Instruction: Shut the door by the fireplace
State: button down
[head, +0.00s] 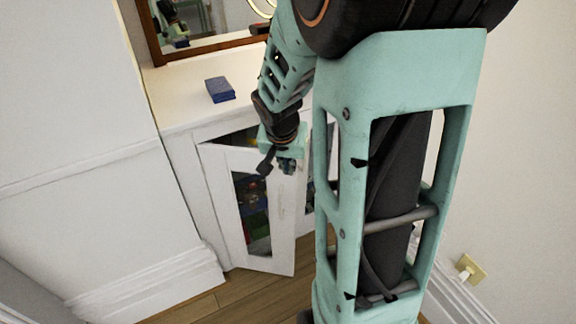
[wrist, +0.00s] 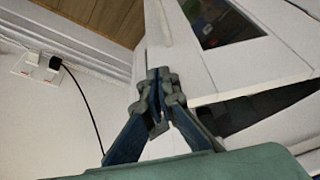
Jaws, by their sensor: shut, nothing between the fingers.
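The white cabinet door (head: 283,225) with a dark glass pane stands ajar, swung out from the low white cabinet (head: 190,165). Books or boxes show dimly through its glass. My gripper (head: 287,168) is at the upper free-edge side of this door. In the wrist view my gripper (wrist: 160,85) is shut and empty, its fingertips close to the white door frame (wrist: 185,70) and its pale bar handle (wrist: 164,22). I cannot tell whether they touch. My arm column hides the cabinet's right part. I cannot make out a fireplace.
A blue box or book (head: 220,90) lies on the cabinet top, below a wood-framed mirror (head: 215,45). A wall outlet (head: 471,269) is at the lower right, and one with a black cord (wrist: 38,70) shows in the wrist view. Wooden floor (head: 235,298) is clear before the door.

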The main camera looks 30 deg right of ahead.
jog(key=shift+d, duration=0.1)
jog(key=w+d+n+y+p, duration=0.1)
jog(key=w+d+n+p, duration=0.2)
jog(key=w+p, duration=0.3)
jog(key=w+d+n+y+p, duration=0.1)
jog(key=w+d+n+p, duration=0.2)
jog(key=w+p, duration=0.4)
jog(key=shift+w+d+n+t, duration=0.15)
jog(key=shift+w+n+t, duration=0.15)
jog(key=shift+n+t, duration=0.1)
dwell(0.5)
